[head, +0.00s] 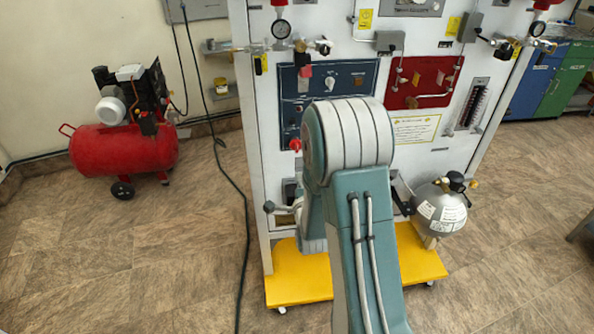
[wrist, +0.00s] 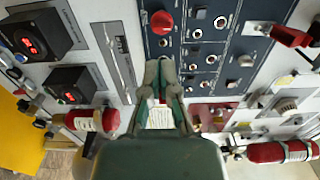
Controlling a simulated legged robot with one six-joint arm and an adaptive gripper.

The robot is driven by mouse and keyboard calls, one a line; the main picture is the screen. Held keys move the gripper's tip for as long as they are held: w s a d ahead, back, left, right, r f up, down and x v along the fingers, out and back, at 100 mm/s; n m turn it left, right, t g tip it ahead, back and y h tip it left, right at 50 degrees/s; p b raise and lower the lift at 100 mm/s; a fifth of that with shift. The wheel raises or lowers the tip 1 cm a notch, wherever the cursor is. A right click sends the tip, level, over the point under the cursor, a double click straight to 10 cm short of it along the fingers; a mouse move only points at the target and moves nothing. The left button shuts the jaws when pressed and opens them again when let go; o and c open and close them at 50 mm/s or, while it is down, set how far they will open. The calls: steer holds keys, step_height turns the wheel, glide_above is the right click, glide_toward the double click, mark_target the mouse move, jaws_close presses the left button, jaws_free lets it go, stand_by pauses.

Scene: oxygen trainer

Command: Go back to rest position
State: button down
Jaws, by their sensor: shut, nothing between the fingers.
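My gripper (wrist: 160,68) shows in the wrist view, its fingers shut with nothing between them. It is in front of the oxygen trainer's panel, close to the lower edge of the dark blue section (wrist: 206,42). A red knob (wrist: 162,21) is just beyond the fingertips in the picture; I cannot tell the exact gap. In the head view my arm stands bent in front of the trainer (head: 268,180) and hides the gripper and the middle of the panel.
The trainer stands on a yellow wheeled base (head: 297,283). A grey tank (head: 440,210) is at its lower right, and gauges and valves stick out above. A red compressor (head: 125,148) and a black cable (head: 240,200) are to the left. Floor on both sides is mostly free.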

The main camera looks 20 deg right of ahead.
steer(key=shift+s+a, duration=0.15)
steer(key=shift+s, duration=0.2)
steer(key=s+a+r+n+g+y, duration=0.5)
steer(key=a+r+n, duration=0.3)
steer(key=r+n, duration=0.3)
steer(key=s+a+r+n+g, duration=0.1)
steer(key=s+n+g, duration=0.1)
steer(key=s, duration=0.5)
steer(key=s+a+r+n+g, duration=0.2)
steer(key=s+n, duration=0.2)
steer(key=s, duration=0.4)
steer(key=s+a+r+n+g, duration=0.2)
steer(key=s+n, duration=0.2)
steer(key=s, duration=0.4)
steer(key=shift+s+r+g, duration=0.2)
steer(key=shift+s+g, duration=0.05)
steer(key=shift+g, duration=0.15)
